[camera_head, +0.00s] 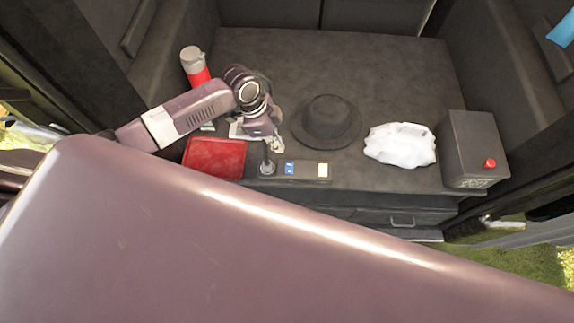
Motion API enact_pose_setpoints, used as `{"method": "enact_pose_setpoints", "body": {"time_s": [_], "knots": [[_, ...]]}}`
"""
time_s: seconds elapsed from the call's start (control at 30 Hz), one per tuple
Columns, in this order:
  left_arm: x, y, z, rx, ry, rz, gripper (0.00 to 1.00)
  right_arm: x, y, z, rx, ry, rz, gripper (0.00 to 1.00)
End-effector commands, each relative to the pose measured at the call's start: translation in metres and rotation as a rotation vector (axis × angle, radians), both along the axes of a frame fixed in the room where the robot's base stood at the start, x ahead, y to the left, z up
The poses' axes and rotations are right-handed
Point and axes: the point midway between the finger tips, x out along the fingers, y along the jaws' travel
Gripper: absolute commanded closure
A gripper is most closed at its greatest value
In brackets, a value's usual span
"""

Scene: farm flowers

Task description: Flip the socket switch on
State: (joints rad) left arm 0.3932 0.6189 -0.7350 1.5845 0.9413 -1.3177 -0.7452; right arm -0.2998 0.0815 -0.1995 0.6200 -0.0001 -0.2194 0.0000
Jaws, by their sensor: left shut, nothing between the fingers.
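A dark strip panel (306,171) lies along the front of the dark surface. It carries a small blue socket-like piece (290,168) and, to its right, a small pale switch-like piece (323,170). I cannot tell which way the switch is set. My left gripper (274,146) comes in from the left and points down, shut and empty, behind and left of the blue piece. A dark upright stalk with a round base (267,168) stands just below it at the panel's left end; I cannot tell whether they touch. My right gripper is not in view.
A red flat box (215,158) lies left of the panel, with a red and grey bottle (195,67) behind. A black hat (326,122), a crumpled white bag (400,145) and a dark box with a red knob (470,148) stand to the right. My own body fills the foreground.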

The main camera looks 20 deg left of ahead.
Motion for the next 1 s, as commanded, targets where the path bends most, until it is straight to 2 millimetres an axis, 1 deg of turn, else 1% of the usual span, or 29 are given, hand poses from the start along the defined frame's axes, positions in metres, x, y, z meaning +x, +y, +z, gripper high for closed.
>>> {"method": "enact_pose_setpoints", "body": {"time_s": [0.17, 0.33, 1.0], "knots": [[0.0, -0.002, -0.006, -0.001, 0.001, 0.001, 1.0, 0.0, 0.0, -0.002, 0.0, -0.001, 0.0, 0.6], [0.0, -0.008, -0.025, -0.001, 0.002, -0.001, 1.0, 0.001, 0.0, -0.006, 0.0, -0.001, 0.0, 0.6], [0.003, -0.029, -0.107, 0.0, 0.0, 0.0, 1.0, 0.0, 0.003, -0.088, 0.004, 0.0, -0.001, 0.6]]}}
